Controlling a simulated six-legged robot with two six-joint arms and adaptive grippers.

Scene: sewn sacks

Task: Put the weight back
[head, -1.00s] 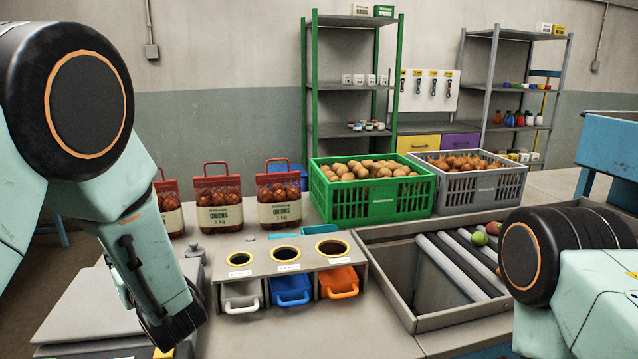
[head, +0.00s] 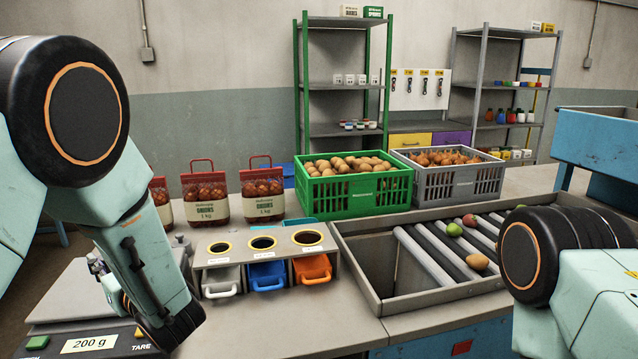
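A scale (head: 62,305) with a flat grey plate stands at the lower left, and its display (head: 90,344) reads 200 g. A small grey shape (head: 97,263) shows over the plate beside my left forearm. I cannot tell if it is a weight or part of my gripper. A small grey knobbed piece, which looks like a weight (head: 180,240), stands on the bench left of the scoop holder, partly hidden by my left arm. My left gripper's fingers cannot be made out behind the forearm. My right gripper is out of view.
The scoop holder (head: 228,246) has white, blue and orange scoops. Bags of onions (head: 205,197) stand behind it. A green crate (head: 353,197) of potatoes, a grey crate (head: 449,185) of onions and a roller tray (head: 372,305) with loose produce fill the right.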

